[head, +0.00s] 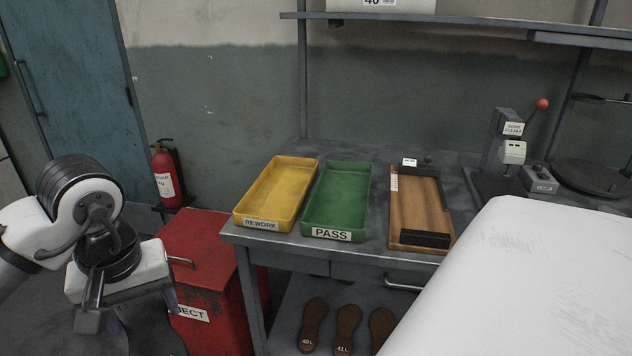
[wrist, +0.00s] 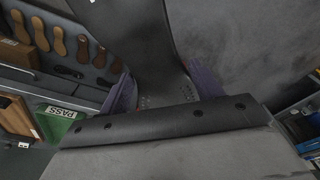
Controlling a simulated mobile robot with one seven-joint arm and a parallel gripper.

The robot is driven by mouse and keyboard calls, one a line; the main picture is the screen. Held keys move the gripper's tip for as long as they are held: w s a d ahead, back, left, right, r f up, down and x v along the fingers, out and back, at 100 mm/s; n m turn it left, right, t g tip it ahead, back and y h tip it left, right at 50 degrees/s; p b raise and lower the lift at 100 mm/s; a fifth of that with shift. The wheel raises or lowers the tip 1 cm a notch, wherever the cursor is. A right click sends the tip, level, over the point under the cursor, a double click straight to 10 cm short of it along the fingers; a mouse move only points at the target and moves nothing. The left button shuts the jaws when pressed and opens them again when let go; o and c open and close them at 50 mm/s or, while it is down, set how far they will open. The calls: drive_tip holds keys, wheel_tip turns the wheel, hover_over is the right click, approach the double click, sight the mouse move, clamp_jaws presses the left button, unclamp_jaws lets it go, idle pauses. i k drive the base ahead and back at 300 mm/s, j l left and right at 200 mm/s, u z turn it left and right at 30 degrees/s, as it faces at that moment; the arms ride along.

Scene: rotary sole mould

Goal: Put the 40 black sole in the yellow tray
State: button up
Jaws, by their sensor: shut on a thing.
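The yellow tray (head: 240,216), labelled REWORK, stands empty at the left end of the bench in the head view. My gripper (head: 130,303) is low at the left, apart from the tray and left of the red bin. In the wrist view my gripper (wrist: 163,88) is shut on a dark, smooth, curved piece, which looks like the black sole (wrist: 140,40). The piece runs up out of the picture between the two purplish fingertips. No size mark shows on it, so I cannot tell its number.
A green PASS tray (head: 313,225) is beside the yellow one, then a wooden fixture (head: 418,205). A red bin (head: 210,262) stands before the bench's left end. Brown soles (head: 348,322) lie on the lower shelf. A white surface (head: 520,270) covers the right foreground.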

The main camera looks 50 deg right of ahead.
sight(279, 198)
drive_tip(key=i+l+z, duration=0.15)
drive_tip(key=z, duration=0.3)
drive_tip(key=i+l+z, duration=0.2)
drive_tip(key=z, duration=0.3)
drive_tip(key=i+l+z, duration=0.2)
drive_tip(key=i, duration=0.3)
drive_tip(key=i+l+z, duration=0.2)
drive_tip(key=i, duration=0.3)
